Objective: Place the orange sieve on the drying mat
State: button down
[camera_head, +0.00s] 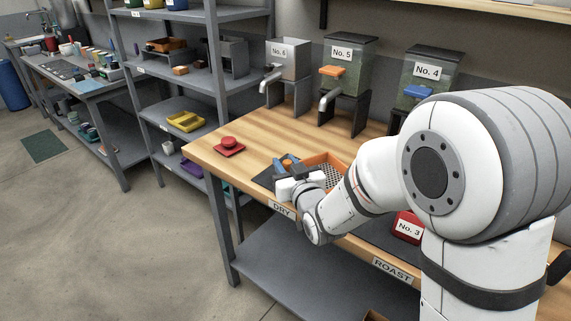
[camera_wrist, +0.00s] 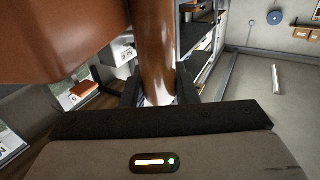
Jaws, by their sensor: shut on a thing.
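The orange sieve (camera_head: 323,157) has a square rim and a mesh bottom. It is at the front of the wooden bench, partly hidden by my arm. In the wrist view the side of the sieve (camera_wrist: 60,40) fills the upper left, and its round handle runs down between my fingers. My gripper (camera_wrist: 158,88) is shut on that handle; in the head view my gripper (camera_head: 288,172) is just left of the sieve. The dark drying mat (camera_head: 262,178) shows beside my gripper, behind the DRY label. I cannot tell whether the sieve touches the mat.
A red piece on a red base (camera_head: 229,147) sits left of the mat. Dispensers No. 6 (camera_head: 288,62), No. 5 (camera_head: 345,70) and No. 4 (camera_head: 430,68) stand along the back. A red No. 3 container (camera_head: 408,226) is right of my wrist. Bare wood lies behind the mat.

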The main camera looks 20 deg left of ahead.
jog(key=c, duration=1.1)
grip_release()
jog(key=shift+c, duration=0.2)
jog(key=b+v, duration=0.8)
jog(key=v, duration=0.4)
